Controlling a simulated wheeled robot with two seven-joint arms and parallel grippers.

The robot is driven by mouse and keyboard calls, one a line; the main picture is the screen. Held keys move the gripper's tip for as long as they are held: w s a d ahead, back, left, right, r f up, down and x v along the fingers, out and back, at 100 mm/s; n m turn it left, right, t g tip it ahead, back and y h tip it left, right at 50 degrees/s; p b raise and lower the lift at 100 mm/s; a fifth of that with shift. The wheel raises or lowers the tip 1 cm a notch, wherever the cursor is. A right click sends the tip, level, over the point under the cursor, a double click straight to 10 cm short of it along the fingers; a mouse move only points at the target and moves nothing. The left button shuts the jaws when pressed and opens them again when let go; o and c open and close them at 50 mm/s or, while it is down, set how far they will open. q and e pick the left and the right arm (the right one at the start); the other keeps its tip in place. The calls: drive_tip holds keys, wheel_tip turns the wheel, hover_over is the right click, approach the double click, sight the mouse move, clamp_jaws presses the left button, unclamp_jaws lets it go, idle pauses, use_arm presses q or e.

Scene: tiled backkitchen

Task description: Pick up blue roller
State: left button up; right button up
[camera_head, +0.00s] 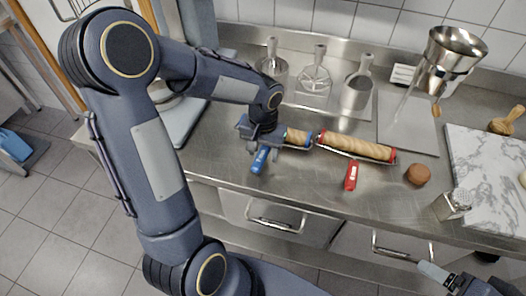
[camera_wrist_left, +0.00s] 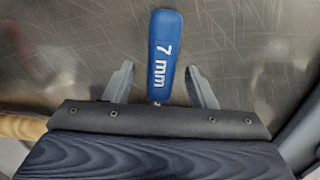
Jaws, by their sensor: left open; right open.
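The blue roller (camera_head: 297,137) is a wooden rolling pin with blue end rings. It lies on the steel counter, its left part hidden behind my left gripper. Its wood also shows at the left edge of the left wrist view (camera_wrist_left: 22,127). A blue tag (camera_head: 260,160) marked "7 mm" (camera_wrist_left: 165,48) sticks out towards the counter's front. My left gripper (camera_wrist_left: 160,85) is open, with one finger on each side of the tag and gaps on both sides. It also shows in the head view (camera_head: 263,150). My right gripper (camera_head: 433,272) is open at the lower right, away from the roller.
A longer roller with red rings (camera_head: 357,148) and a red tag (camera_head: 351,177) lie right of the blue one. A brown round piece (camera_head: 418,175), a shaker (camera_head: 453,204) and a marble board (camera_head: 490,165) are further right.

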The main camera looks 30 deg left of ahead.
use_arm(q)
drive_tip(key=shift+f, duration=0.6)
clamp_jaws()
drive_tip(key=shift+r, duration=0.15)
